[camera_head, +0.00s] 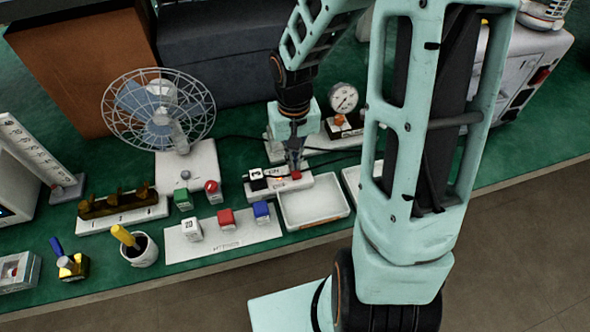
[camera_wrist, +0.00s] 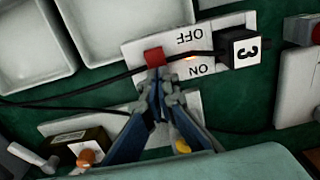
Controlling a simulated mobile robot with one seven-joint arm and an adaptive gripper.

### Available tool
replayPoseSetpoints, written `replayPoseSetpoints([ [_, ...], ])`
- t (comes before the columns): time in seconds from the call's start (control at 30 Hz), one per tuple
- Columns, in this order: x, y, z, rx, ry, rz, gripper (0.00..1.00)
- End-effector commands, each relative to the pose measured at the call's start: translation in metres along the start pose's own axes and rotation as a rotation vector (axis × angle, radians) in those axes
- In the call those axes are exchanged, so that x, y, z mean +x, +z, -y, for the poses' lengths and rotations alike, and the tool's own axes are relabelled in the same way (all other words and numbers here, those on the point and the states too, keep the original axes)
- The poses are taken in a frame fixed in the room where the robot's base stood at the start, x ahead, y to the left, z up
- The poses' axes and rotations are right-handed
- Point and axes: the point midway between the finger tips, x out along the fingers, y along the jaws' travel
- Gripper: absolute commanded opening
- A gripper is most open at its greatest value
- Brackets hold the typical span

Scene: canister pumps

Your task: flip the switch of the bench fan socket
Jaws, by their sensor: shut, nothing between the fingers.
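A white socket box (camera_head: 262,193) stands on the green bench, right of the bench fan (camera_head: 160,112). In the wrist view, the socket box (camera_wrist: 208,88) carries the printed words ON and OFF, a glowing amber lamp (camera_wrist: 190,58) and a red switch (camera_wrist: 153,56). A black plug with a white label "3" (camera_wrist: 245,47) sits at its other end. A dark cord crosses the box. My gripper (camera_head: 294,165) points down over the box at the red switch. In the wrist view my gripper (camera_wrist: 158,84) is shut and empty, its tips beside the switch; I cannot tell whether they touch.
An empty white tray (camera_head: 312,222) lies in front of the socket box. A white board (camera_head: 205,245) with several coloured blocks is to its left. Behind stands a dial gauge (camera_head: 343,97). A cup (camera_head: 143,257) with a yellow handle stands near the front edge.

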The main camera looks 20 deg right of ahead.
Motion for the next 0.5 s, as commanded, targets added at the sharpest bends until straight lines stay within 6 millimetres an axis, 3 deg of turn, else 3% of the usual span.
replayPoseSetpoints([
  [0.5,-0.037,0.001,0.000,-0.001,0.000,0.003,0.00],
])
